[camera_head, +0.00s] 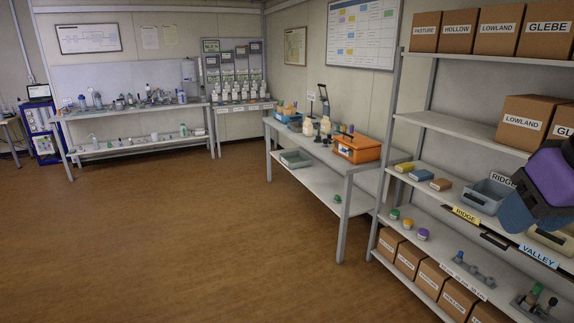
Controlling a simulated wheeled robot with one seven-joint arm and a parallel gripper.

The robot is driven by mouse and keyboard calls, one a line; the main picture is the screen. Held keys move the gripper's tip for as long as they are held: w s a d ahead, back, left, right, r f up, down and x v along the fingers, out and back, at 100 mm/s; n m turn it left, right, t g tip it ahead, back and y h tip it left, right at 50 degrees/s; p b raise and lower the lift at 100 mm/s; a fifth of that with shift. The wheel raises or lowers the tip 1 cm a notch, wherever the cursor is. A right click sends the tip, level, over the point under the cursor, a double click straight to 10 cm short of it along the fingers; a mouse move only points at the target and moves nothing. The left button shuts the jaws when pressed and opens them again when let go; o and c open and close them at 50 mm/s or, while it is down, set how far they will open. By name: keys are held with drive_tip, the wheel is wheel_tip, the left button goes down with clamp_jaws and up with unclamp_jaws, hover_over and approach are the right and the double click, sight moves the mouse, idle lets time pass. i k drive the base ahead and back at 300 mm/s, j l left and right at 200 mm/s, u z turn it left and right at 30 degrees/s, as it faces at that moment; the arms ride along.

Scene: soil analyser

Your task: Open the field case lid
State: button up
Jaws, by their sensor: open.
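The field case appears to be the orange case (357,149) on the right end of the side table, in the middle of the head view. Its lid looks shut, with a dark part, perhaps a handle or latch, on it; the detail is too small to tell. A purple and dark blue part of my own arm shows at the right edge, in front of the shelf rack. My gripper's fingers cannot be made out. The arm part is well apart from the orange case in the picture.
The case stands on the side table (349,169), with bottles and a blue box (288,115) to its left. The shelf rack (444,125) at right holds cartons, trays and jars. The brown floor (190,240) is clear at left and centre.

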sight(358, 141)
drive_tip(key=i+u, duration=0.2)
drive_tip(key=i, duration=1.65)
drive_tip(key=i+z, duration=0.2)
drive_tip(key=i, duration=0.25)
drive_tip(key=i+j+z, duration=0.2)
drive_tip(key=i, duration=0.2)
drive_tip(key=i+j+z, duration=0.2)
drive_tip(key=i, duration=0.25)
drive_tip(key=i+j+z, duration=0.2)
drive_tip(key=i, duration=0.2)
drive_tip(key=k+j+z, duration=0.15)
drive_tip(key=j, duration=0.2)
drive_tip(key=j+z, duration=0.15)
drive_tip(key=j, duration=0.2)
drive_tip(key=k+j+z, duration=0.15)
drive_tip(key=j, duration=0.2)
drive_tip(key=k+j+z, duration=0.15)
drive_tip(key=k+j, duration=0.05)
drive_tip(key=j, duration=0.1)
